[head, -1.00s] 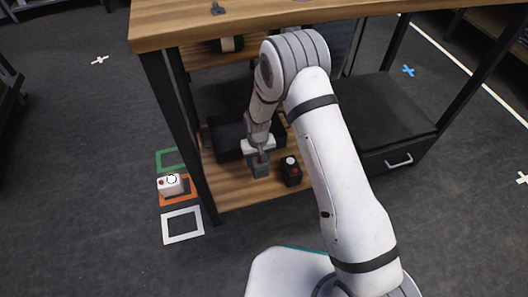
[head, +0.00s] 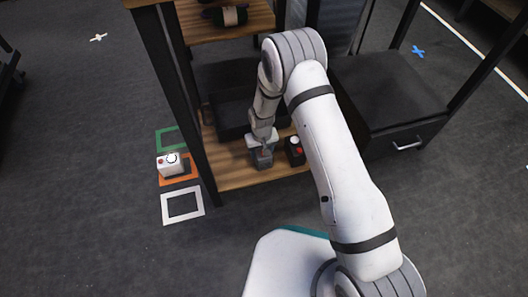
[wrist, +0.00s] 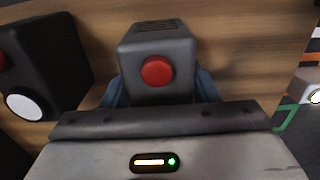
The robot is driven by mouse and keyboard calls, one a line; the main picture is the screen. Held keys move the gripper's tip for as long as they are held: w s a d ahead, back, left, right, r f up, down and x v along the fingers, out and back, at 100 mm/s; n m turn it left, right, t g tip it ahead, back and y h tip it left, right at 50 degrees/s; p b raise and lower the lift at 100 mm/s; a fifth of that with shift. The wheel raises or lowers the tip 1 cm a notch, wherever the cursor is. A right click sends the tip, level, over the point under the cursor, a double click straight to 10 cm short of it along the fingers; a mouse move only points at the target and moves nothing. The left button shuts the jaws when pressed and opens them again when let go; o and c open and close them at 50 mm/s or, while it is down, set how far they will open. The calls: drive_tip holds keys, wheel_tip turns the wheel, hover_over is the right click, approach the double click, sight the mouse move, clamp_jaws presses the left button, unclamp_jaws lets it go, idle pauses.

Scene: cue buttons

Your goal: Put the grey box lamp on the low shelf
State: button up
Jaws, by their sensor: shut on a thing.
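The grey box lamp (head: 262,159) is between the fingers of my gripper (head: 262,150), low over the front part of the wooden low shelf (head: 235,178). In the wrist view the grey box lamp (wrist: 157,70) shows a red button on its face and slots on top. The blue fingers of my gripper (wrist: 155,92) are shut on its sides. It looks close to the shelf board, but I cannot tell whether its base touches it.
A black box (head: 295,150) with a white and a red button stands just right of the lamp. A black tray (head: 232,118) lies behind. A table leg (head: 190,120) bounds the shelf at left. A white box (head: 170,164) stands on an orange floor square.

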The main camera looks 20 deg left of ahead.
drive_tip(key=o, duration=1.3)
drive_tip(key=shift+f, duration=0.1)
wheel_tip(320, 180, up, 12)
drive_tip(key=p, duration=0.5)
drive_tip(key=shift+r+p, duration=0.2)
drive_tip(key=shift+p, duration=0.2)
drive_tip(key=shift+s, duration=0.1)
